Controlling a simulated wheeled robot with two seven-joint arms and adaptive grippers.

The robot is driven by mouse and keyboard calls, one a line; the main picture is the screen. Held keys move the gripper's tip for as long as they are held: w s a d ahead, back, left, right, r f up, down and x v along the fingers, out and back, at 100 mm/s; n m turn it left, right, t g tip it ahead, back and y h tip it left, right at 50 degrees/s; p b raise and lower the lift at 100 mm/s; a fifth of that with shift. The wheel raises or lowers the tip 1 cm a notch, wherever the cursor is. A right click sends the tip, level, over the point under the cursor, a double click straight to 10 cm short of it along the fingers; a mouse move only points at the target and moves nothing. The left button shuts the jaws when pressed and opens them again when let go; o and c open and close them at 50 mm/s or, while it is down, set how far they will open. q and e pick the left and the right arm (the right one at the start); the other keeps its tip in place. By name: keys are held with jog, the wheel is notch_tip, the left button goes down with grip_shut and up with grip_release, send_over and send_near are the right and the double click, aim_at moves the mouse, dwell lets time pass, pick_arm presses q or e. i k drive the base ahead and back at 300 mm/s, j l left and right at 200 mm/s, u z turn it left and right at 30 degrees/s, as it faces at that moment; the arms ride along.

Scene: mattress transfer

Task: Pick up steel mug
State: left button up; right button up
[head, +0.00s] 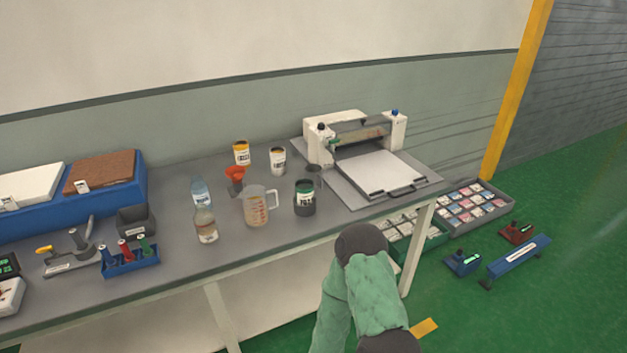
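I cannot make out a steel mug for certain. A small grey object (315,178) stands behind a dark labelled jar (305,199), which partly hides it, and I cannot tell what it is. A clear measuring jug (257,207) with a handle stands to the left of the jar on the grey bench (270,244). A green arm of mine with dark joints rises from the bottom, in front of the bench. No gripper fingers show in the head view.
Two bottles (206,225) (200,191), an orange funnel (236,176) and two labelled tins (241,153) (278,160) stand near the jug. A white press (378,172) takes up the bench's right end. Trays of small packets (471,206) sit low beside it.

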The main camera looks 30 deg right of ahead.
aim_at(312, 171)
jog(key=z, duration=0.45)
jog(key=i+l+z, duration=0.2)
jog(key=z, duration=0.25)
jog(key=i+l+z, duration=0.25)
jog(key=z, duration=0.15)
jog(key=i+z, duration=0.3)
jog(key=z, duration=0.15)
jog(key=l, duration=0.05)
